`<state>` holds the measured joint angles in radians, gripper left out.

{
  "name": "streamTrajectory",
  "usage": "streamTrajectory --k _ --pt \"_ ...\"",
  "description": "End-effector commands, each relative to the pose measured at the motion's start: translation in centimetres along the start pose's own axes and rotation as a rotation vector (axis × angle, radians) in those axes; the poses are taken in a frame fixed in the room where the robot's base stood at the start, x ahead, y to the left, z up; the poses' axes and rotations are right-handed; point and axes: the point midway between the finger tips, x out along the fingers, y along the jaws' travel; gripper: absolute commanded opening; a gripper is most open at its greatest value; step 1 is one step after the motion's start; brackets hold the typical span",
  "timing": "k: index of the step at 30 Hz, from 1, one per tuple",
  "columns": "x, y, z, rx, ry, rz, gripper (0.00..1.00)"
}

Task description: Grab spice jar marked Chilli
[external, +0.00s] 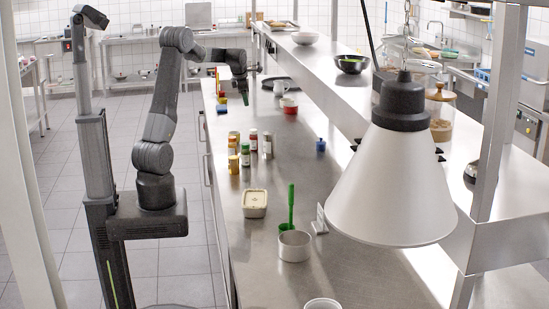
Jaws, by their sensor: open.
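Several spice jars stand upright in a loose group on the steel counter (300,180). They include a jar with a red lid (253,140), a jar with a dark lid (245,155), a yellowish jar (233,163) and a greyish jar (267,146). Their labels are too small to read here, so I cannot tell which is marked Chilli. My gripper (257,68) is open, small and dark in this view. It is above the far part of the counter, well beyond the jars and apart from them.
A beige tub (254,204) and a metal pot (294,245) with a green-handled tool are nearer. A shelf (335,85) and lamp (390,180) overhang the right.

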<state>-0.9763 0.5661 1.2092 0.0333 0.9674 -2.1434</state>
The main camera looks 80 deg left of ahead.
Motion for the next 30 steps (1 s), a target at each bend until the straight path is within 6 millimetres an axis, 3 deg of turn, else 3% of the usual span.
streamTrajectory --k 8,30 --pt "1.1 0.0 -0.2 0.154 -0.006 -0.007 0.63" --pt "8.0 0.8 -1.1 1.519 -0.109 -0.004 0.63"
